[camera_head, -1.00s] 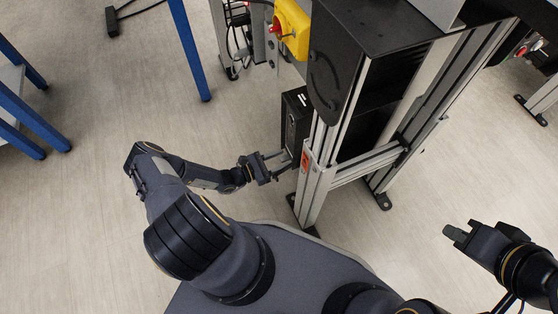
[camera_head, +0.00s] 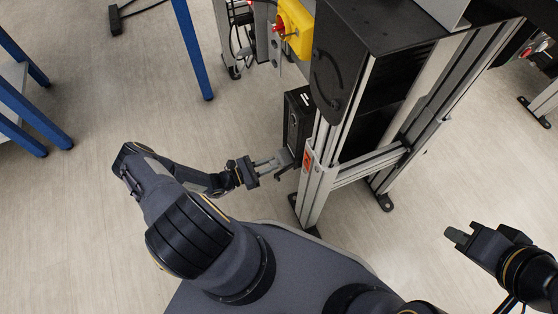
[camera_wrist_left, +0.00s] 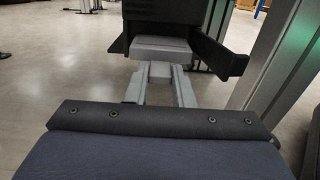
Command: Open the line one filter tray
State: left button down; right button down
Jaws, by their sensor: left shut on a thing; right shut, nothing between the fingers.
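A black filter unit (camera_head: 297,122) is mounted low on the side of the conveyor stand in the head view. A dark tray part (camera_head: 286,172) juts from its lower end toward my left gripper (camera_head: 278,161). In the left wrist view, the grey fingers of my left gripper (camera_wrist_left: 160,74) are shut on a light grey handle-like block (camera_wrist_left: 162,47) under the black housing (camera_wrist_left: 165,12). A black panel (camera_wrist_left: 217,52) sticks out to the right of it. The tray's inside is hidden. My right gripper (camera_head: 456,235) is shut and empty, over the floor at the right.
The conveyor's aluminium leg (camera_head: 316,195) stands just right of the left gripper. A yellow box with a red button (camera_head: 294,27) is above and behind. A blue table leg (camera_head: 191,50) stands at the upper left.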

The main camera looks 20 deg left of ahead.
pick_arm(q)
jog(key=v, duration=0.2)
jog(key=shift+s+a, duration=0.3)
jog(key=c, duration=1.2)
grip_release()
jog(key=shift+c, duration=0.2)
jog(key=p+v, duration=0.1)
jog(key=v, duration=0.6)
jog(key=shift+s+a, duration=0.25)
jog(key=shift+s, duration=0.1)
